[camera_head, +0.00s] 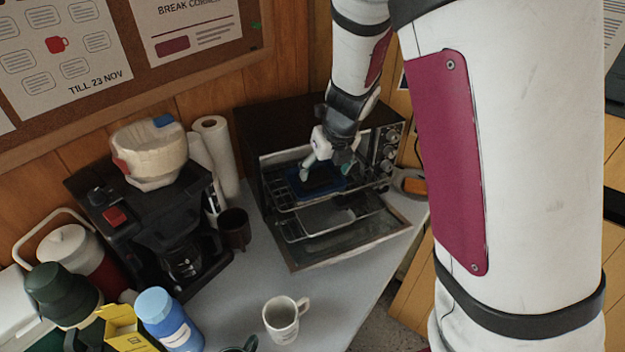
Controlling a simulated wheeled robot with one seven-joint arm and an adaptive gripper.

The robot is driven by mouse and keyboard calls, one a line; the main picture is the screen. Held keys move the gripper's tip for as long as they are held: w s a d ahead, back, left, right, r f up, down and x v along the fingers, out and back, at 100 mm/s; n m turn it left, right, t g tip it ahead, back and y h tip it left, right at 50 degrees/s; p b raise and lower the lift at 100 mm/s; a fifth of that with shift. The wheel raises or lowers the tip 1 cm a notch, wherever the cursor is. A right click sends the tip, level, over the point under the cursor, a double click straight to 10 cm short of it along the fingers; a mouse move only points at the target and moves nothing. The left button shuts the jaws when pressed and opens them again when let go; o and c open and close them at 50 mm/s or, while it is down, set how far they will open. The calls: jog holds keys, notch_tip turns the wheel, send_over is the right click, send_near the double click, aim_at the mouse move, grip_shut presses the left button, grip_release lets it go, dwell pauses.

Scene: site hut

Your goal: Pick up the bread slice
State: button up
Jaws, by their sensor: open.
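My gripper (326,169) is open at the mouth of the toaster oven (290,122), with its fingers pointing down over the oven's upper rack. A dark blue item (319,184) lies on that rack just under and between the fingers; it is too small and shaded to tell what it is. I cannot make out a bread slice clearly; it may be hidden by the gripper or the oven's shade. The oven door (350,240) is folded down, and a tray (325,217) sticks out above it.
A coffee maker (140,215), paper towel roll (216,155) and dark brown cup (234,229) stand left of the oven. A white mug (284,318) and blue bottle (166,318) stand in front. An orange item (413,186) lies right of the oven. The counter before the door is partly clear.

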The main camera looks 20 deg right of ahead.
aim_at(318, 181)
jog(key=shift+b+x, duration=1.45)
jog(key=shift+x, duration=1.35)
jog(key=shift+a+r, duration=0.1)
jog(key=shift+r, duration=0.05)
jog(key=c, duration=0.7)
